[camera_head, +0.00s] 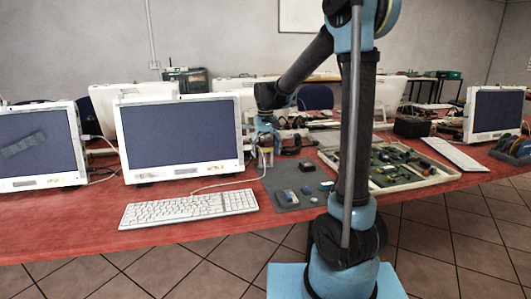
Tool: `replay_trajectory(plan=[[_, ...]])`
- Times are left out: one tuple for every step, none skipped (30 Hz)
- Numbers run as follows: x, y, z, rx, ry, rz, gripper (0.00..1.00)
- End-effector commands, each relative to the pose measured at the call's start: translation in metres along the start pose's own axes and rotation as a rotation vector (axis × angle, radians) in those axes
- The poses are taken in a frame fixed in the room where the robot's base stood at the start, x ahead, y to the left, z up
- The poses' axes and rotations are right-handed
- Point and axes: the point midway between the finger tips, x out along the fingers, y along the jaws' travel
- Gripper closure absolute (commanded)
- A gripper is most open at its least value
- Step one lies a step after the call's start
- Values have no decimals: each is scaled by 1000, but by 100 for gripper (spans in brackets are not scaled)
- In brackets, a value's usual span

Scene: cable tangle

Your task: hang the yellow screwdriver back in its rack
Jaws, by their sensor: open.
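My gripper (264,143) hangs over the red table, just right of the middle monitor, pointing down above the grey mat's far left edge. It is small in the picture, and I see nothing held in it. I cannot make out the yellow screwdriver or its rack in this view. A shallow wooden tray (437,178) with several small dark, green and blue items lies on the right of the table. My own arm covers part of the tray and the mat.
A grey mat (283,203) with small blocks lies left of my arm. A white keyboard (187,208) lies before the middle monitor (180,138), and its cable runs right. Another monitor (38,147) stands left. A dark box (412,127) stands behind the tray.

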Motion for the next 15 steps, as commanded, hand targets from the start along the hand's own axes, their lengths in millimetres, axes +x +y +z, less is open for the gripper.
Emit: replay_trajectory(plan=[[-1, 0, 0, 0, 0, 0, 25], [-2, 0, 0, 0, 0, 0, 25], [-4, 0, 0, 0, 0, 0, 25], [-6, 0, 0, 0, 0, 0, 25], [-8, 0, 0, 0, 0, 0, 25], [-12, 0, 0, 0, 0, 0, 25], [-16, 0, 0, 0, 0, 0, 25], [-19, 0, 0, 0, 0, 0, 25], [-25, 0, 0, 0, 0, 0, 25], [-29, 0, 0, 0, 0, 0, 25], [-33, 0, 0, 0, 0, 0, 25], [-39, 0, 0, 0, 0, 0, 25], [-43, 0, 0, 0, 0, 0, 25], [-47, 0, -1, 0, -1, 0, 25], [-52, 0, -1, -1, -1, 0, 25]])
